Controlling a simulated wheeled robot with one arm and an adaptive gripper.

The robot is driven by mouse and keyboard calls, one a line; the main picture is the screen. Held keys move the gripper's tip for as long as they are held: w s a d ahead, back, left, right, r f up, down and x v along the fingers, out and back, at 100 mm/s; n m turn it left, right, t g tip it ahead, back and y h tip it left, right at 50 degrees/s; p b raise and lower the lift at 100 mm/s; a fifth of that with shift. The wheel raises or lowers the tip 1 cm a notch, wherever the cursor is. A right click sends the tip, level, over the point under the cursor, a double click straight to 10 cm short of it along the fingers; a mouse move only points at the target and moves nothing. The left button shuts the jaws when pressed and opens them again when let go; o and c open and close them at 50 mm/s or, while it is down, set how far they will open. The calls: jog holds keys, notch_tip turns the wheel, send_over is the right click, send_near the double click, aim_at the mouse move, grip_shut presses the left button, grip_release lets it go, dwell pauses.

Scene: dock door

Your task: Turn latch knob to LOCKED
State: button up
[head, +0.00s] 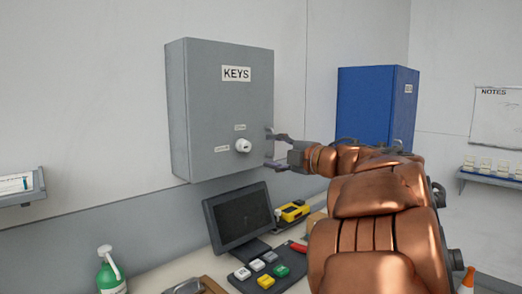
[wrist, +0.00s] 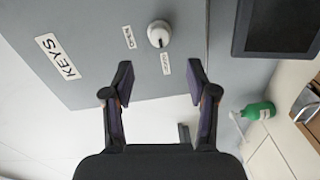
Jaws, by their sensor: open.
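The white latch knob (head: 243,145) sits on the front of the grey KEYS cabinet (head: 190,110). Small labels are above it and to its left in the head view; the upper one seems to read OPEN, the left one is too small to read surely. I cannot tell which label the knob points to. In the wrist view the knob (wrist: 158,34) is beyond the fingertips, roughly centred between them. My gripper (wrist: 160,78) is open and empty, apart from the knob. In the head view my gripper (head: 272,150) is just right of the knob, by the cabinet's right edge.
Below the cabinet, a counter carries a monitor (head: 240,217), a pad with coloured buttons (head: 266,281), a yellow device (head: 292,211) and a green bottle (head: 110,272). A blue cabinet (head: 375,105) is behind my arm. The space before the knob looks clear.

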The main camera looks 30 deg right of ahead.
jog(key=shift+v, duration=1.25)
